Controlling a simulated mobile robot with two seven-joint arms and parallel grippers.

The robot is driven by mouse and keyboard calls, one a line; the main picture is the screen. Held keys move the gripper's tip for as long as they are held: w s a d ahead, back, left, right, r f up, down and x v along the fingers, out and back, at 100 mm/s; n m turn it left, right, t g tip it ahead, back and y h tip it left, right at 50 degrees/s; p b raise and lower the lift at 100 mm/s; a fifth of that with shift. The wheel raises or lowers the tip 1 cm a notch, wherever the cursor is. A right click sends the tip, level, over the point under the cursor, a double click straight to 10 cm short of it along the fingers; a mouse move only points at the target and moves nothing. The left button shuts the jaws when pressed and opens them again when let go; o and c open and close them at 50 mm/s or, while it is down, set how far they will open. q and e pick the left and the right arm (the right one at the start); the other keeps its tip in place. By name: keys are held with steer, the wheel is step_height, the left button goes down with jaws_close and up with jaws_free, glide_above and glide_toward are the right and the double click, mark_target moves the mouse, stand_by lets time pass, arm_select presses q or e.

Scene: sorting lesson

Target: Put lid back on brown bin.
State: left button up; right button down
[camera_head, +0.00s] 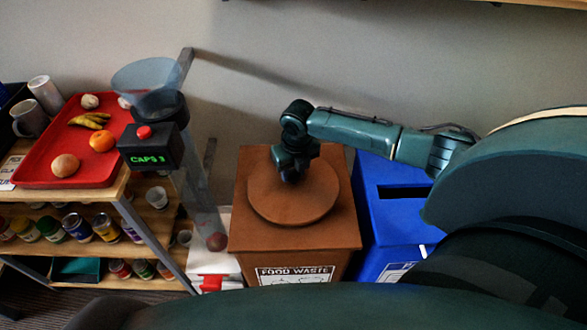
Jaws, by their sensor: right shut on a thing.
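The brown bin (340,238) stands against the wall in the middle of the head view, with a "FOOD WASTE" label on its front. A round brown lid (317,205) is at its top, looking flat and level. I cannot tell whether it touches the bin's top or is slightly above it. My right gripper (290,176) points down over the back left part of the lid and is shut on it. The gripped part is hidden under the gripper. The opening of the bin is not visible. My left gripper is out of view.
A blue bin (380,225) with a dark slot stands close on the right. On the left, a clear tube with a funnel (150,82) and a "CAPS 3" box (150,150) stand beside a wooden shelf holding a red tray (45,160) of food and several jars.

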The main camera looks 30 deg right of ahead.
stand_by(0.7)
steer(key=shift+f+p, duration=0.15)
steer(key=shift+p, duration=0.25)
stand_by(0.6)
stand_by(0.5)
stand_by(0.4)
steer(key=shift+c, duration=2.2)
jaws_free()
